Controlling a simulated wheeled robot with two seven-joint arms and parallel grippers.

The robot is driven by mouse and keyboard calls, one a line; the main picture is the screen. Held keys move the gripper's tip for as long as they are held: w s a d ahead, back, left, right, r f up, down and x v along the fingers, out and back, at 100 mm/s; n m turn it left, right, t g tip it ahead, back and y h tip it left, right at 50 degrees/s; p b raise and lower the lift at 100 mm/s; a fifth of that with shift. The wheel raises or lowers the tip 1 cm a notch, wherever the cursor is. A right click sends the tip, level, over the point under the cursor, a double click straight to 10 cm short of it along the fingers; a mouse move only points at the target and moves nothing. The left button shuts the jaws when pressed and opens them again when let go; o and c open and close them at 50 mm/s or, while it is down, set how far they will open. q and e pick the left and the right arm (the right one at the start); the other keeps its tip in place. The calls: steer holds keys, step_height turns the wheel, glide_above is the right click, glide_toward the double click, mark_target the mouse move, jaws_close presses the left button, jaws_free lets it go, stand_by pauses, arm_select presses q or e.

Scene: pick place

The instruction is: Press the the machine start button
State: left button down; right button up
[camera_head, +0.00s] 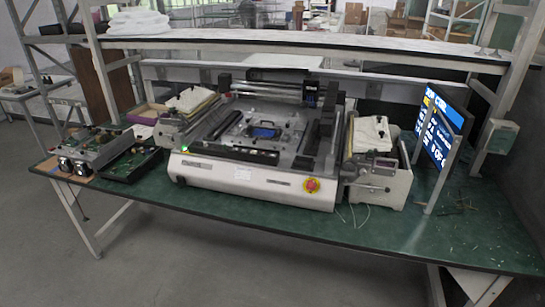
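The machine (215,174) is a low white and grey bench unit in the middle of the green table. A small bright green spot (185,149) shows at the left end of its front top edge; it may be a lit button, but it is too small to tell. No label marking a start button can be read. Neither of my grippers is in view, and nothing touches the machine.
The green table (230,222) has a clear strip before the machine. Open electronics boxes (130,162) stand at the left. A white box with cloth (385,180) and a blue screen (437,130) stand at the right. A white shelf (300,42) spans above the back.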

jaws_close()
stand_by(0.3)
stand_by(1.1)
